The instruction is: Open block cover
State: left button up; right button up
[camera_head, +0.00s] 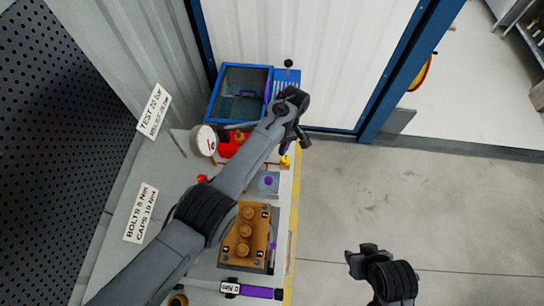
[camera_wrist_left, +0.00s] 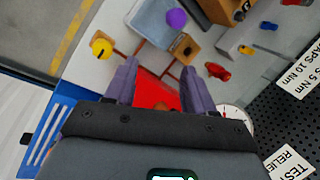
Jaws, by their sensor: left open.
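The brown block (camera_head: 238,237) with its row of round caps stands on the bench at lower centre in the head view, beside my left arm. Its edge shows at the top of the left wrist view (camera_wrist_left: 228,10). I cannot tell a separate cover on it. My left gripper (camera_head: 284,147) is beyond the block, over the bench's far end near the red pump part (camera_head: 229,148). In the left wrist view its purple fingers (camera_wrist_left: 158,78) are apart, with the red part (camera_wrist_left: 153,92) behind the gap; nothing is held. My right gripper (camera_head: 362,256) is over the floor, right of the bench.
A small plate with a purple knob (camera_head: 268,181) lies between block and pump. A gauge (camera_head: 204,141) and blue bin (camera_head: 215,106) stand at the far end. A purple-handled tool (camera_head: 260,292) lies at the near end. The floor at right is clear.

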pick_arm(q)
jog(key=b+v, duration=0.1)
jog(key=v, duration=0.4)
jog(key=shift+w+d+r, duration=0.1)
jog(key=shift+d+r, duration=0.05)
jog(key=shift+r, duration=0.2)
